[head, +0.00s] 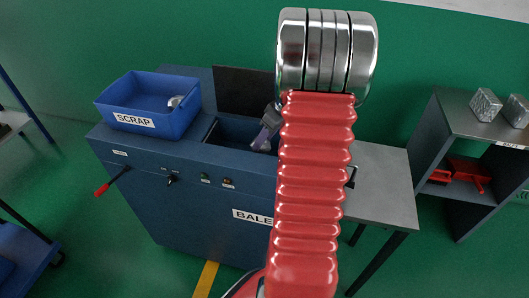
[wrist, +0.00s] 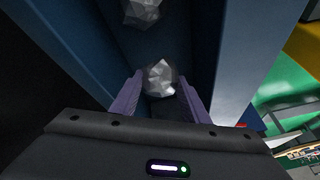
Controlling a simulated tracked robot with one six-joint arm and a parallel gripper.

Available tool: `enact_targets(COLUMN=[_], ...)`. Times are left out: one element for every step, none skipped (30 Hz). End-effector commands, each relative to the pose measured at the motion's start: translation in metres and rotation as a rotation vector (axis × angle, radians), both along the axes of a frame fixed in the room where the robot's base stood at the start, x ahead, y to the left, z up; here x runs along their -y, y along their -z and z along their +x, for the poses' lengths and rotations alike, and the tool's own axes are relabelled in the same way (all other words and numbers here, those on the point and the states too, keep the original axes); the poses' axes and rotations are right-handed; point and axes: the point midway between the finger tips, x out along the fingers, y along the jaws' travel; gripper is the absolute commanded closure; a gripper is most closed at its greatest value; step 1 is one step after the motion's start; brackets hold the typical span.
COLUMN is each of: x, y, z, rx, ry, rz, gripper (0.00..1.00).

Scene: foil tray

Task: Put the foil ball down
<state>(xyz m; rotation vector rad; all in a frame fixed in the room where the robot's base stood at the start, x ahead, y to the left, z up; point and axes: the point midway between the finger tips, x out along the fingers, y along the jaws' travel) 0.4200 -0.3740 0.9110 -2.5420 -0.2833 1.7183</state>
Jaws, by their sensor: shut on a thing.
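My gripper (wrist: 158,98) is shut on a crumpled silver foil ball (wrist: 160,78), which sits between its two purple fingers in the wrist view. In the head view my gripper (head: 264,140) points down into the open chamber (head: 229,133) of the blue baler (head: 190,205). The held ball is hidden or too small to make out there. In the wrist view a second foil ball (wrist: 141,12) lies farther along between the blue walls, apart from the held one. I cannot tell how far the held ball is above the chamber floor.
A blue bin marked SCRAP (head: 138,119) stands on the baler's left, with a silver ball (head: 175,102) inside. The dark lid (head: 243,90) stands open behind the chamber. A grey side table (head: 383,190) adjoins on the right. A shelf (head: 470,125) holds silver blocks.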

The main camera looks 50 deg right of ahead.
Motion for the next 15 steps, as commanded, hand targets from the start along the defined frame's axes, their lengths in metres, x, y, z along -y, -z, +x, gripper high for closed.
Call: enact_targets(x=[0.0,0.0,0.0,0.001,0.001,0.001,0.001,0.001,0.001,0.001,0.001,0.001,0.001,0.001,0.001], y=[0.008,0.011,0.014,0.016,0.016,0.017,0.017,0.017,0.017,0.017,0.017,0.017,0.017,0.017,0.019], z=[0.0,0.0,0.0,0.0,0.0,0.0,0.0,0.0,0.0,0.0,0.0,0.0,0.0,0.0,0.0], rx=[-0.001,-0.001,0.0,0.0,0.0,0.001,0.001,0.001,0.001,0.001,0.001,0.001,0.001,0.001,0.001], ry=[0.0,0.0,0.001,0.0,0.0,0.001,0.0,0.0,0.0,0.001,0.001,0.001,0.001,0.001,0.001], rz=[0.002,0.002,0.0,-0.001,-0.001,-0.001,-0.001,-0.002,-0.002,-0.001,-0.001,-0.001,-0.001,-0.001,-0.001], gripper=[0.81,0.81,0.81,0.81,0.81,0.81,0.81,0.81,0.81,0.81,0.81,0.81,0.81,0.81,0.81])
